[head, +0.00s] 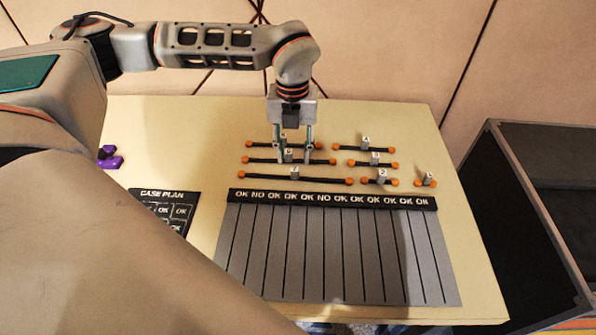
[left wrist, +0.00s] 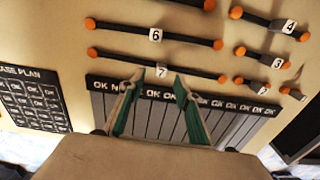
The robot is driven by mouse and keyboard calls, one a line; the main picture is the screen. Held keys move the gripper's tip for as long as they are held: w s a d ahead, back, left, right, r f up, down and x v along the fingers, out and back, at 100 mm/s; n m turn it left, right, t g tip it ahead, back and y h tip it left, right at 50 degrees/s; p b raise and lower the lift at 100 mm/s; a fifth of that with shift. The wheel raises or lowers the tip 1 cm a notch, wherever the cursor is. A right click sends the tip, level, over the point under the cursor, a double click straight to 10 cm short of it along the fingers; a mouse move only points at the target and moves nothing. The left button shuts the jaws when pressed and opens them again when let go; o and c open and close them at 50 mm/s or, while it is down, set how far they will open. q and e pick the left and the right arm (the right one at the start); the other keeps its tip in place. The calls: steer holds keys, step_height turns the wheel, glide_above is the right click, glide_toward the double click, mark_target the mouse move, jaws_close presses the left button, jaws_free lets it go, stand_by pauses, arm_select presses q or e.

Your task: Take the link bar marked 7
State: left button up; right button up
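The link bar marked 7 (left wrist: 125,61) is a long dark bar with orange ends and a white tag reading 7. In the head view it is the front bar (head: 318,180) of the left column, lying just behind the lane board. My left gripper (head: 293,160) points down over the left column of bars, its fingers apart and empty. In the left wrist view its two green fingertips (left wrist: 159,77) are spread, close to the 7 tag in the picture. I cannot tell their exact height above the bar. My right gripper is not in view.
The link bar marked 6 (left wrist: 190,39) lies parallel behind bar 7. Several shorter tagged bars, including 4 (left wrist: 262,21), lie to the right. The grey lane board (head: 330,250) with OK/NO labels lies in front. A CASE PLAN card (head: 165,207) lies left; a dark bin (head: 485,200) stands right.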

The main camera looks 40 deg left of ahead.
mark_target(295, 169)
arm_select(q)
step_height(295, 169, down, 6)
steer(key=shift+d+r+b, duration=0.1)
steer(key=shift+d+b, duration=0.05)
steer(key=shift+b, duration=0.4)
jaws_close()
